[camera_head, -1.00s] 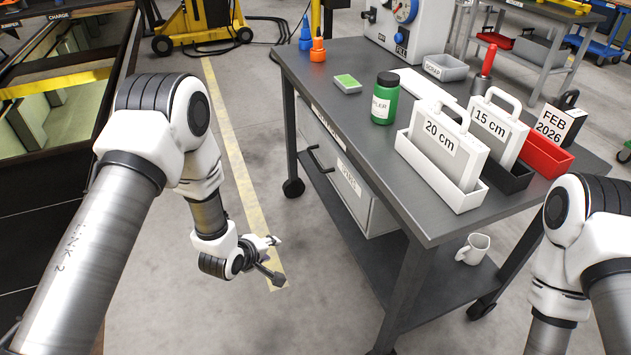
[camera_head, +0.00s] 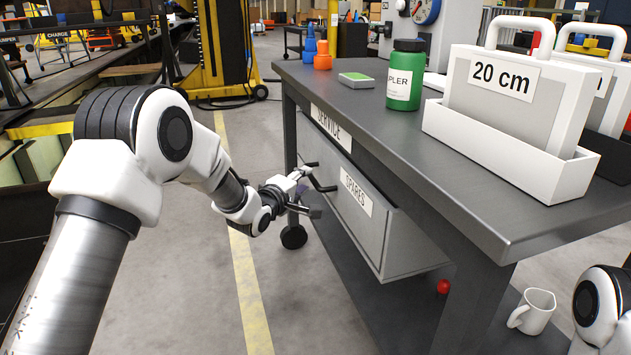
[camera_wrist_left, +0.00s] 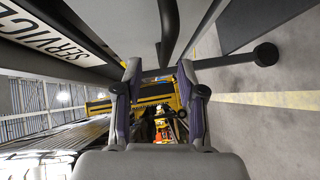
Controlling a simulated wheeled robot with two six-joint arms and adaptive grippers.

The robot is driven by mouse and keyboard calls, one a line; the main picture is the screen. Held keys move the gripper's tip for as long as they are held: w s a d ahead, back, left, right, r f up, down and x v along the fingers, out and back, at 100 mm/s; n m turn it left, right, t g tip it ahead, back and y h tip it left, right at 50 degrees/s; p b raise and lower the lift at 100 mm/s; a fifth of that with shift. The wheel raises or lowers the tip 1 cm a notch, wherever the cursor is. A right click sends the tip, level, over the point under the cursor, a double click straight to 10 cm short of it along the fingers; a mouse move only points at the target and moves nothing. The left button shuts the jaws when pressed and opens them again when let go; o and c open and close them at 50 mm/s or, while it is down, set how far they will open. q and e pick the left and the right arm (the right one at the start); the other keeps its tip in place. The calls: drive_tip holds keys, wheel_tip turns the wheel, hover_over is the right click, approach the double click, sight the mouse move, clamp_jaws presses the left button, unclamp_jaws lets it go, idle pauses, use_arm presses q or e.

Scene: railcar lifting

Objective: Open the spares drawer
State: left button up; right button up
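The grey spares drawer (camera_head: 385,238), labelled SPARES, hangs under the workbench top and looks closed. Its black handle (camera_head: 322,180) sticks out from the front toward the left. My left gripper (camera_head: 303,183) is at the handle, its fingers apart. In the left wrist view the two fingertips (camera_wrist_left: 159,70) have a gap between them, with dark bars just beyond and beside them. I cannot tell whether they touch the handle. My right gripper is out of view; only part of my right arm shows at the lower right.
The workbench (camera_head: 455,185) carries a green bottle (camera_head: 406,75), an orange bottle (camera_head: 322,55), a small green-topped box (camera_head: 357,80) and a white 20 cm holder (camera_head: 510,140). A white mug (camera_head: 533,311) stands on the lower shelf. Floor left of the bench is clear.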

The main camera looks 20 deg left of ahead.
sight(310, 178)
use_arm(q)
drive_tip(key=x, duration=0.2)
drive_tip(key=f+b+x, duration=0.1)
drive_tip(key=x, duration=0.2)
drive_tip(key=shift+s, duration=0.15)
drive_tip(key=shift+w+r, duration=0.15)
drive_tip(key=shift+w, duration=0.05)
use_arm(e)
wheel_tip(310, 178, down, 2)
use_arm(q)
clamp_jaws()
